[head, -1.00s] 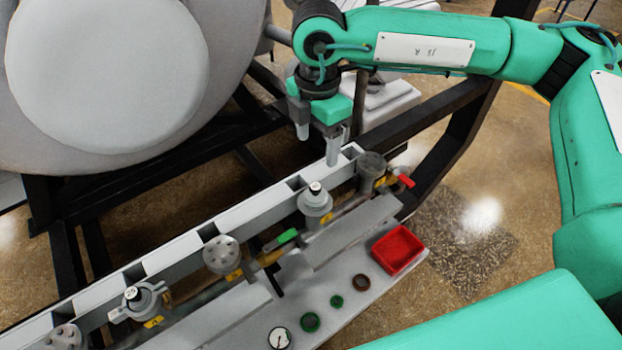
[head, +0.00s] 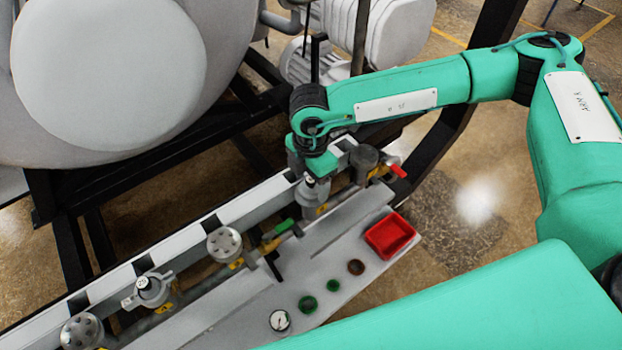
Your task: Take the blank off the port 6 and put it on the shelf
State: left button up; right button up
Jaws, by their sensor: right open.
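A row of port fittings runs along the grey rail (head: 185,237). My right gripper (head: 315,179) points down over one fitting (head: 313,193) with a small pale label on top. Its jaws are open and stand around or just above that fitting's top; the hand hides much of it, so contact cannot be told. I cannot read a port number there, so which fitting is port 6 is unclear. A grey shelf (head: 255,301) lies in front of the rail. My left gripper is not in view.
Neighbouring round flanges (head: 224,244) and a clamped fitting (head: 150,289) stand on the rail. A red handle (head: 397,171) sticks out at right.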

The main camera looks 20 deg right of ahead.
jog(key=c, duration=1)
jog(key=shift+c, duration=0.5)
